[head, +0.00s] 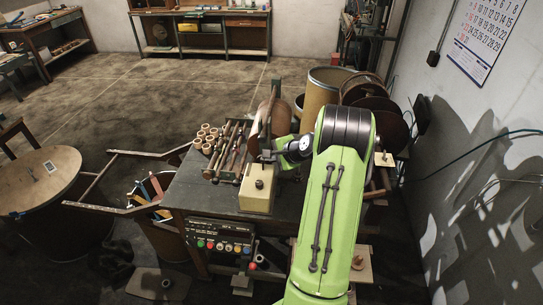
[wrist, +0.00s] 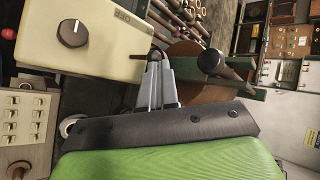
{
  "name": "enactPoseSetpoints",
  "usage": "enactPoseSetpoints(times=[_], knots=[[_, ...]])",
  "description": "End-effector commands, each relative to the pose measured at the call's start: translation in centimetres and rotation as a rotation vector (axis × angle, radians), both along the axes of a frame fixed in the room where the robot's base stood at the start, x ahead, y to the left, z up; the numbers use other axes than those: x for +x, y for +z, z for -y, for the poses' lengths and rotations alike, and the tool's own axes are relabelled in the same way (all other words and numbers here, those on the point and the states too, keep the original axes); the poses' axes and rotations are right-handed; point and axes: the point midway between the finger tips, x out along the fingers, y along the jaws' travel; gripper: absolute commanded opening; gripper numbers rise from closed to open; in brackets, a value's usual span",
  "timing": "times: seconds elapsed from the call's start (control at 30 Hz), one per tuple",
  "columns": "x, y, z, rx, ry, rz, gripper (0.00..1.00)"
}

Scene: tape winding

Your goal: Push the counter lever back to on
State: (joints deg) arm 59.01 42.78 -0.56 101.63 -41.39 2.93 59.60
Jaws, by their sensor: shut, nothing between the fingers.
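The cream counter box (head: 257,196) stands at the front of the dark machine table. In the wrist view the box (wrist: 95,35) fills the upper left, with a dark round knob (wrist: 74,33) and lettering on its face. My gripper (head: 268,155) is just behind the box in the head view. In the wrist view my gripper (wrist: 155,62) is shut and empty, its tips close to the box's right edge. A small dark round end (wrist: 156,53) shows at the tips; I cannot tell whether it is the lever or touches them. A larger black knob (wrist: 211,62) is to the right.
Several rods and rollers (head: 232,150) lie left of my gripper, with cardboard tubes (head: 206,137) farther left. A brown disc (wrist: 184,56) is behind the fingers. A button panel (head: 218,240) is below the table's front edge. My green arm covers the table's right side.

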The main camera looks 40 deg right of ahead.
Motion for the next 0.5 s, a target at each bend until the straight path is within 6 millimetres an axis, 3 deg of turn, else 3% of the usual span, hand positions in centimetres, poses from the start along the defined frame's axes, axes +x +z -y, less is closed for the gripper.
enactPoseSetpoints(times=[0.5], knots=[[0.10,0.69,0.14,0.000,0.000,0.001,0.00]])
